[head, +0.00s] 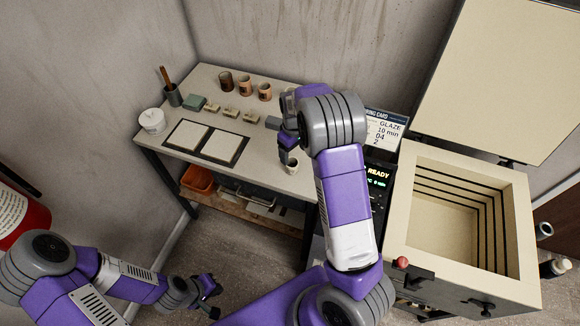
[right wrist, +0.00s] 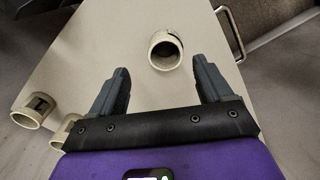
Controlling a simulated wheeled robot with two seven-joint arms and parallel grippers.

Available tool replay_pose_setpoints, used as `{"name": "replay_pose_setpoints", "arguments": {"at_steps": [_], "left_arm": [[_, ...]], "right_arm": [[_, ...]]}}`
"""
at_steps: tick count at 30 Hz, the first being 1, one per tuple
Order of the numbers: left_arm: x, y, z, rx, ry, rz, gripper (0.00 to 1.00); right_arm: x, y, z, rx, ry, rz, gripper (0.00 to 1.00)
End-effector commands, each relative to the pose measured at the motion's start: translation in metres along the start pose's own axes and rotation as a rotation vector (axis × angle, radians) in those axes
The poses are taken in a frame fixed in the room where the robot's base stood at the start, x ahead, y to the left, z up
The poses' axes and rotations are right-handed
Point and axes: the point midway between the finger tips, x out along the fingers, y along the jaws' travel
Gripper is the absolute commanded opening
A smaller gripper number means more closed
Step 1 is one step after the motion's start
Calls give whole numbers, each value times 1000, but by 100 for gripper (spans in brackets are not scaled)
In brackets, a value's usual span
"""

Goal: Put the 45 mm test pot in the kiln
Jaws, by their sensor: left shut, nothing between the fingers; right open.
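A small cream pot (head: 291,166) stands near the table's front right edge. In the right wrist view this pot (right wrist: 166,50) is an open ring, just ahead of the fingertips and in line with the gap. My right gripper (head: 289,147) is open, apart from the pot. Two more cream pots, one at left (right wrist: 33,110) and one partly hidden by my gripper (right wrist: 65,132), stand nearby; I cannot read any pot's size. The kiln (head: 395,215) is open, its lid (head: 500,75) raised, its visible chamber empty. My left gripper (head: 211,290) is shut and empty, low in front of the table.
The table (head: 225,170) holds two framed tiles (head: 205,141), several cups (head: 245,86), a white tub (head: 152,120) and a tool holder (head: 173,96). A firing card (head: 383,132) and control panel (head: 378,180) stand between table and kiln. A red knob (head: 401,262) is on the kiln's front.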

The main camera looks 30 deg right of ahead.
Motion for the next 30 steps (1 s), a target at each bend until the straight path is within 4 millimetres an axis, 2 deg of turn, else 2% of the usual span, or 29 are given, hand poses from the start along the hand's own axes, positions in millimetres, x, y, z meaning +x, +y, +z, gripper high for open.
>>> {"name": "replay_pose_setpoints", "arguments": {"at_steps": [12,16,22,30], "left_arm": [[11,-4,0,0,0,0,0],[12,-4,0,0,0,0,0],[12,-4,0,0,0,0,0],[12,-4,0,0,0,0,0]], "right_arm": [[57,-8,3,2,-4,-2,79],[64,-7,3,1,-2,-1,79],[64,-7,3,1,-1,-1,79],[63,-7,3,1,-1,-1,39]]}}
